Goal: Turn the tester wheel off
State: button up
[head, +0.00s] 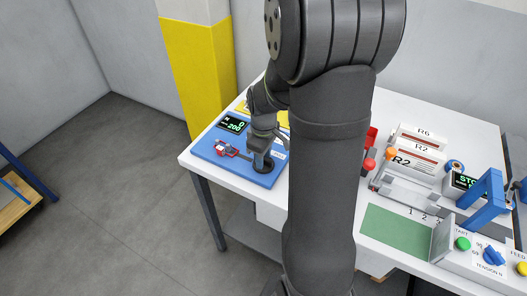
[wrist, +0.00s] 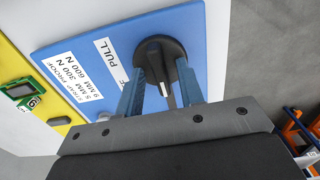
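The tester wheel, a black round knob (wrist: 158,50), sits on the blue tester board (wrist: 95,45). In the wrist view a raised bar with a pale line runs from it toward my gripper. A label beside the wheel reads "PULL", its other end partly hidden. My gripper (wrist: 160,82) is open, one finger on each side of the bar, with gaps visible; I cannot tell whether either finger touches the wheel. In the head view my gripper (head: 260,146) is over the wheel (head: 264,167) at the right of the blue board (head: 235,174). A small display (head: 233,124) shows green digits, apparently 0 and 200.
A red clamp-like part (head: 226,149) sits on the blue board. My arm hides the table's middle. A yellow-and-white pillar (head: 199,72) stands behind the board.

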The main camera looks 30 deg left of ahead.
notch_tip(320, 180, up, 17)
jog(key=shift+r, duration=0.2)
dwell(0.7)
notch_tip(320, 180, down, 18)
jog(key=shift+r, duration=0.2)
dwell(0.3)
